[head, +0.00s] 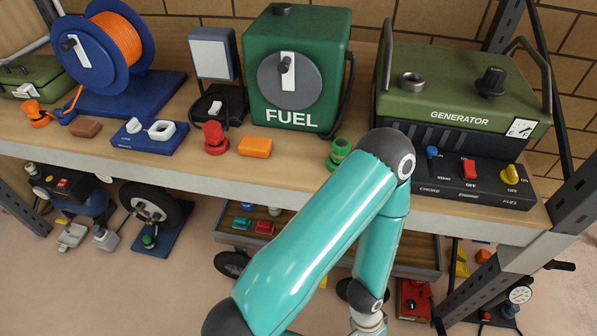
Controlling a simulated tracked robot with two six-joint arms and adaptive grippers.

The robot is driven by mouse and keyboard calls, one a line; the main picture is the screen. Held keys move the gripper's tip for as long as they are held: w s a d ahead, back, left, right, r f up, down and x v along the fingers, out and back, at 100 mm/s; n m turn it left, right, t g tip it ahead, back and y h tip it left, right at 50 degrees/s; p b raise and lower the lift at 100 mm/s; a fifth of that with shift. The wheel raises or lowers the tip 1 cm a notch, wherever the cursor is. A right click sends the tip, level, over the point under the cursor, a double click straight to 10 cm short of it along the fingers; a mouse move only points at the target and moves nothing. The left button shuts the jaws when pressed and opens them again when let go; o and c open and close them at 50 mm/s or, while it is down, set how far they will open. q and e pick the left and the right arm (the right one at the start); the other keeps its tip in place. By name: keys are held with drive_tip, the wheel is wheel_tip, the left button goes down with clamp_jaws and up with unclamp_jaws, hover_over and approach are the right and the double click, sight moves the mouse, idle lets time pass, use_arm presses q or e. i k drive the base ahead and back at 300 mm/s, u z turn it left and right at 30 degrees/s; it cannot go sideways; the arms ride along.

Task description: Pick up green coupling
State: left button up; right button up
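The green coupling (339,152) stands on the wooden shelf (200,160), in front of the right side of the green FUEL can. It is small, with a darker lower part, and sits just left of the raised elbow of one of my teal arms. That arm folds back down, and its wrist runs off the bottom edge. Neither of my grippers shows in the head view, so I cannot see whether either is open or shut.
The green FUEL can (297,70) and the GENERATOR (460,95) with its switch panel stand behind. A grey post (570,205) bounds the right.

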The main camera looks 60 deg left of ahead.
sight(341, 147)
drive_tip(key=k, duration=0.85)
drive_tip(key=u, duration=0.7)
drive_tip(key=i, duration=0.55)
drive_tip(key=u, duration=0.05)
